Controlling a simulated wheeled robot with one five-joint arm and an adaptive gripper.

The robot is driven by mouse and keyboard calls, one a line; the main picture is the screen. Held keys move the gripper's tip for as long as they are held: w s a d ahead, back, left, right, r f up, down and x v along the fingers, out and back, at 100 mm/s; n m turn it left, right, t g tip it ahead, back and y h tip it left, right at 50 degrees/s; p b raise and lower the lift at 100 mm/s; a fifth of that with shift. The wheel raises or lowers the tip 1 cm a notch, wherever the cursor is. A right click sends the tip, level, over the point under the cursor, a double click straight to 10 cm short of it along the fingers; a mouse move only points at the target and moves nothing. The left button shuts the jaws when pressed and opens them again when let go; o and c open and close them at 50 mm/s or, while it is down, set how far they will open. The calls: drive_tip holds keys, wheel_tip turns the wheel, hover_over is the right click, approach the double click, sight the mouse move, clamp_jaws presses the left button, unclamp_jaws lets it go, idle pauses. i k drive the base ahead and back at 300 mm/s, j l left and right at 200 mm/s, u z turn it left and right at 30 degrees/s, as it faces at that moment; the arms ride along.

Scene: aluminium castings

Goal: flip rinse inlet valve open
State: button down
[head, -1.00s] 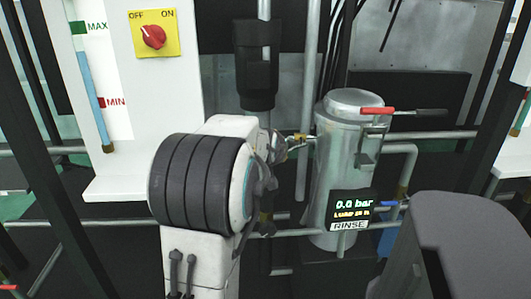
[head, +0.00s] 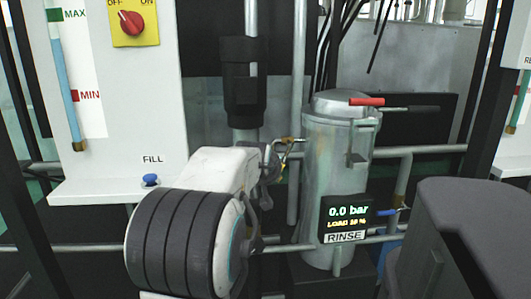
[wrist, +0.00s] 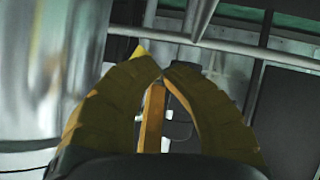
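The silver rinse vessel (head: 335,165) stands right of centre in the head view, with a display reading 0.0 bar and LOAD 18 % above a RINSE label (head: 345,237). A small blue lever (head: 385,212) sits at its lower right on the pipework; I take it for the inlet valve, but no label confirms this. My gripper (head: 290,143) is at the vessel's upper left, on the opposite side from the blue lever. In the wrist view the gripper's fingertips (wrist: 157,65) come together with nothing seen held. The blue lever does not show there.
A red-ended lever (head: 367,102) crosses the vessel's top. Horizontal pipes run behind and beside it. At left is a white panel with a red OFF/ON knob (head: 131,22) and a blue FILL button (head: 150,180). A dark grey body (head: 465,235) fills the lower right.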

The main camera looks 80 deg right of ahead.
sight(393, 211)
drive_tip(key=k, duration=0.1)
drive_tip(key=i+j, duration=0.1)
drive_tip(key=j, duration=0.2)
drive_tip(key=i+j+z, duration=0.1)
drive_tip(key=j, duration=0.9)
